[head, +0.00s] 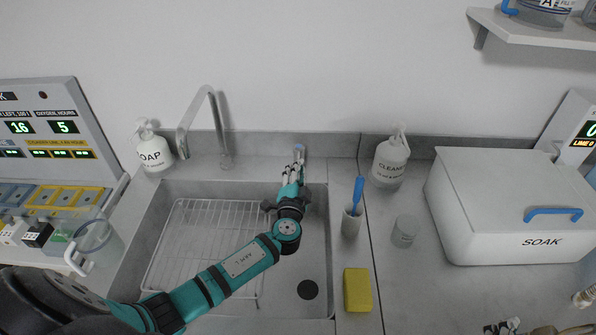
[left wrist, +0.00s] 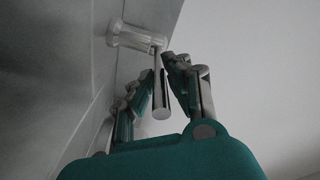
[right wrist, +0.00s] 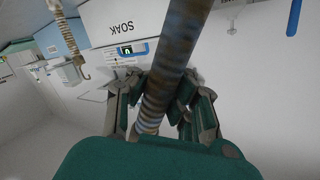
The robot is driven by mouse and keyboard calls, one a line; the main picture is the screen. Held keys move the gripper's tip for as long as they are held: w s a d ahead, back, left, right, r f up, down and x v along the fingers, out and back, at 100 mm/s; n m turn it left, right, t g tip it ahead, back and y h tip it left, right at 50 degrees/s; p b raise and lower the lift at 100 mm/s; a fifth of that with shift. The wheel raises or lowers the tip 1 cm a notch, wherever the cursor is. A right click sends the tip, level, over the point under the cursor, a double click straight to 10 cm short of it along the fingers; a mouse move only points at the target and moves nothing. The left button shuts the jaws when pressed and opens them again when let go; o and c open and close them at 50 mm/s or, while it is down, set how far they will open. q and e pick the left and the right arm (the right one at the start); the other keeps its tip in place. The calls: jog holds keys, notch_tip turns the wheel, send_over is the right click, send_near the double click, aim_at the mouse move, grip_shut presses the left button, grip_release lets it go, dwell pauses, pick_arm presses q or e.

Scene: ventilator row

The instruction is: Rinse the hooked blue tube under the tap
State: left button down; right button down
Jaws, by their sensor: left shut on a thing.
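My left gripper (head: 296,186) reaches over the sink (head: 318,262) to its back edge. In the left wrist view its fingers (left wrist: 165,72) are shut on a slim metal lever (left wrist: 161,92) with a pale round mount (left wrist: 138,38). The tap spout (head: 210,95) arches up at the back left, apart from this gripper. In the right wrist view a ribbed, brown-stained, bluish-grey tube (right wrist: 172,50) runs between my right gripper's fingers (right wrist: 163,88); their grip on it is unclear. My right gripper (head: 503,327) barely shows at the head view's bottom right. No water is discernible.
A wire rack (head: 205,240) lies in the sink. A brush cup (head: 352,222), a small jar (head: 404,231) and a yellow sponge (head: 358,290) stand right of it. The white SOAK box (head: 480,240) is further right. Another hooked ribbed tube (right wrist: 68,35) shows in the right wrist view.

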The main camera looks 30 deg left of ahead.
pick_arm(q)
jog(key=d+n+g+y+b, duration=0.1)
jog(key=b, duration=0.1)
jog(key=w+n+y+b, duration=0.1)
jog(key=y+b, duration=0.1)
jog(key=shift+d+g+b, duration=0.35)
jog(key=shift+g+b, duration=0.05)
jog(key=c, duration=1.3)
grip_release()
jog(key=shift+c, duration=0.2)
